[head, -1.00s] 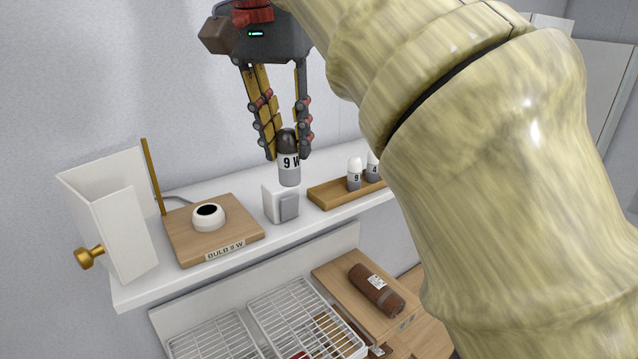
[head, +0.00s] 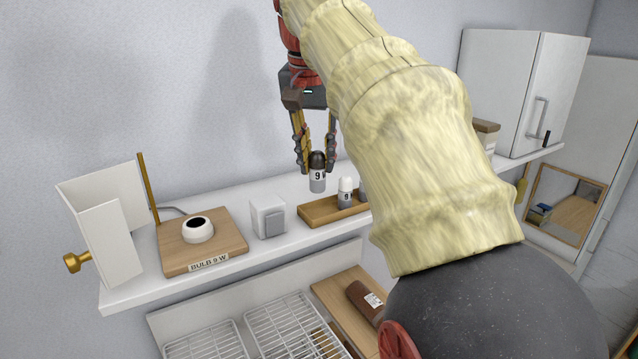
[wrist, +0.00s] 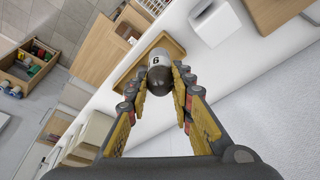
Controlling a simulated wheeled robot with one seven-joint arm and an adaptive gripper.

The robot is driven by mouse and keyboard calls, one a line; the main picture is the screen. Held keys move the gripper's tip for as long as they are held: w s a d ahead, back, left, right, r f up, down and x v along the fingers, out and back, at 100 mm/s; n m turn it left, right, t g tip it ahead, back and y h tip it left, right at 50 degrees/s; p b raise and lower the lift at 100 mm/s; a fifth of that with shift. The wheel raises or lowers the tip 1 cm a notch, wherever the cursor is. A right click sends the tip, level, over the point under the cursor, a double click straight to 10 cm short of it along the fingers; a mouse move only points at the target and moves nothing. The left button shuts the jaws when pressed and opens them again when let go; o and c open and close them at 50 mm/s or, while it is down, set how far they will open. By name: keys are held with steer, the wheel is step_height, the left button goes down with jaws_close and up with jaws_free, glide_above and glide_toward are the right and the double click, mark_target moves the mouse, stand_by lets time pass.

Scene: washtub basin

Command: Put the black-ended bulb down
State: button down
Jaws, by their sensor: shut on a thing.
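The black-ended bulb (head: 317,178) has a dark top, a grey lower part and a white band marked 9. My gripper (head: 317,163) is shut on its dark end and holds it upright above the shelf, near the wooden tray (head: 318,214). In the wrist view the bulb (wrist: 159,75) sits between the fingertips (wrist: 160,85), with the tray (wrist: 124,82) beyond it. A white-ended bulb (head: 345,192), also marked 9, stands in the tray. My arm hides the tray's right end and most of another bulb there.
On the shelf (head: 130,289) are a wooden base (head: 236,243) labelled BULB 9 W with a white socket (head: 198,231), a white switch box (head: 268,217) and an open white holder (head: 105,235) at left. Wire racks (head: 285,325) lie below. A white cabinet (head: 500,95) stands at right.

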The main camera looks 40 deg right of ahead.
mark_target(318, 171)
steer(key=w+f, duration=0.1)
steer(key=d+f, duration=0.1)
steer(key=f, duration=0.1)
steer(key=w+d+f, duration=0.1)
steer(key=shift+w+d+f, duration=0.25)
steer(key=shift+w+f, duration=0.05)
steer(key=shift+a+p+x, duration=0.15)
steer(key=shift+p+x, duration=0.1)
steer(key=shift+x, duration=0.65)
steer(key=shift+a+p+x, duration=0.15)
steer(key=shift+p+x, duration=0.1)
steer(key=shift+x, duration=0.65)
steer(key=shift+s+f, duration=0.1)
steer(key=shift+f, duration=0.1)
steer(key=c, duration=1.6)
jaws_free()
steer(key=shift+o, duration=0.2)
steer(key=shift+r, duration=0.1)
